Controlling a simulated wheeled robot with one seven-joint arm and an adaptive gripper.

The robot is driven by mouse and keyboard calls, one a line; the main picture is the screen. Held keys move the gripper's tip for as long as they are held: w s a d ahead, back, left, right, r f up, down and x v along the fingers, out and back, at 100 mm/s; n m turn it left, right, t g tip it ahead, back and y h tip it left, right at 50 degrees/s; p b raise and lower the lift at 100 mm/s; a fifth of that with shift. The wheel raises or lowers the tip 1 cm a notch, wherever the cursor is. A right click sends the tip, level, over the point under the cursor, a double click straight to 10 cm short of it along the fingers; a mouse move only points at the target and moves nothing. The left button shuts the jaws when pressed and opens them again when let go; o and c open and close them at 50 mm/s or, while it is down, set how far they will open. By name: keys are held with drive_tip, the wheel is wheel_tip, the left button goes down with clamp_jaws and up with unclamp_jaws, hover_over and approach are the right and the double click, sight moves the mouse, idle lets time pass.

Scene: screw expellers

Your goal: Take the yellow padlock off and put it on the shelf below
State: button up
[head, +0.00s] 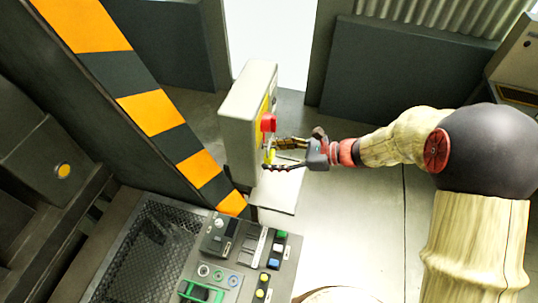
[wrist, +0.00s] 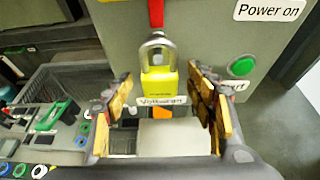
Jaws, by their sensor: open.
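The yellow padlock (wrist: 158,86) hangs by its grey shackle below a red handle (wrist: 156,12) on the front of a grey box. In the head view the padlock (head: 270,156) shows as a small yellow patch under the red handle (head: 268,122). My gripper (wrist: 168,108) is open, with one finger on each side of the padlock and a gap on both sides. In the head view my gripper (head: 283,156) reaches the box from the right. A pale shelf (head: 278,197) sits below the box; its surface (wrist: 170,138) shows between my fingers.
The grey box (head: 240,115) has a green button (wrist: 242,66) and a "Power on" label (wrist: 270,10) to the right of the padlock. A control panel (head: 240,255) with buttons stands in front. A striped post (head: 150,112) is to the left. Open floor lies right of the shelf.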

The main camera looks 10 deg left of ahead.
drive_tip(key=c, duration=0.3)
drive_tip(key=c, duration=1)
drive_tip(key=shift+r, duration=0.1)
drive_tip(key=shift+r, duration=0.55)
drive_tip(key=s+d, duration=0.2)
drive_tip(key=d, duration=1.6)
drive_tip(key=shift+s+r, duration=0.15)
drive_tip(key=shift+s, duration=0.15)
drive_tip(key=d+p, duration=0.2)
drive_tip(key=d, duration=0.5)
drive_tip(key=shift+s, duration=0.45)
idle(0.5)
drive_tip(key=shift+d, duration=0.15)
